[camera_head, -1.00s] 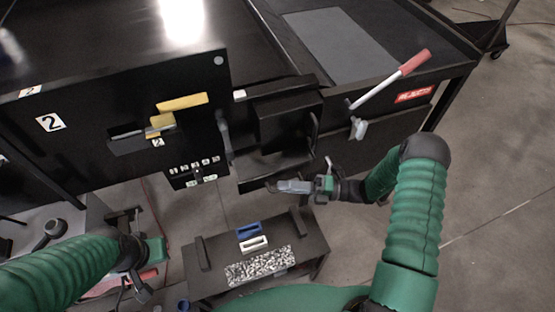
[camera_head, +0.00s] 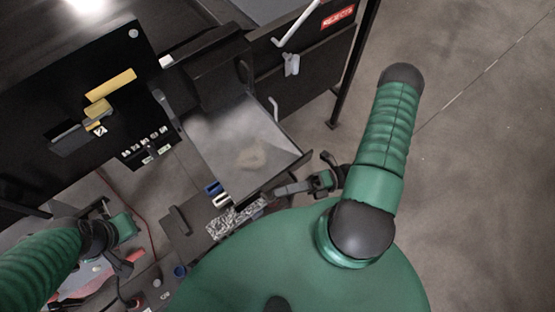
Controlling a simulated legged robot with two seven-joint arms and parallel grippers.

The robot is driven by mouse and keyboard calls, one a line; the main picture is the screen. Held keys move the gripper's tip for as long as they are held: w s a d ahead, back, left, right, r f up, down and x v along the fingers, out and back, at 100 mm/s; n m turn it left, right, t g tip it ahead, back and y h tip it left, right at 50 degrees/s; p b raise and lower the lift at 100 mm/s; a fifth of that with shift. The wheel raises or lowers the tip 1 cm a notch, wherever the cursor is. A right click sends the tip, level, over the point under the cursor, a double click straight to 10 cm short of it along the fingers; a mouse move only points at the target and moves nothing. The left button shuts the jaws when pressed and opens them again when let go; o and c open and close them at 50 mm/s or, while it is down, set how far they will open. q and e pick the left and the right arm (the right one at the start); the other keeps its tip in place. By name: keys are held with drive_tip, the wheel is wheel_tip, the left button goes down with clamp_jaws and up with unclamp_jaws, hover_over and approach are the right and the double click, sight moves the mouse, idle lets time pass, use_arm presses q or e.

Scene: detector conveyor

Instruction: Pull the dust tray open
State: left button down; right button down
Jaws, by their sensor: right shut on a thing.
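The dust tray (camera_head: 222,128) is a shallow metal tray that sticks far out from the black machine. A small beige heap of dust (camera_head: 254,156) lies in it near its front. My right gripper (camera_head: 284,190) is at the tray's front edge, shut on the tray; the exact grip spot is dark and hard to make out. My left gripper (camera_head: 122,264) is at the lower left, away from the tray. Its fingers are too small and dark to read.
The machine's front panel (camera_head: 60,110) is at the left. A red reject label (camera_head: 338,16) is at the top. Open floor lies right.

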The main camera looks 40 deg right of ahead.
drive_tip(key=shift+d+f, duration=0.1)
drive_tip(key=shift+f, duration=0.1)
drive_tip(key=c, duration=1.6)
unclamp_jaws()
use_arm(q)
drive_tip(key=shift+d, duration=0.35)
use_arm(e)
drive_tip(key=shift+o, duration=0.6)
drive_tip(key=shift+d, duration=0.3)
drive_tip(key=shift+r, duration=0.1)
use_arm(q)
drive_tip(key=shift+a, duration=0.15)
use_arm(e)
drive_tip(key=shift+a, duration=0.15)
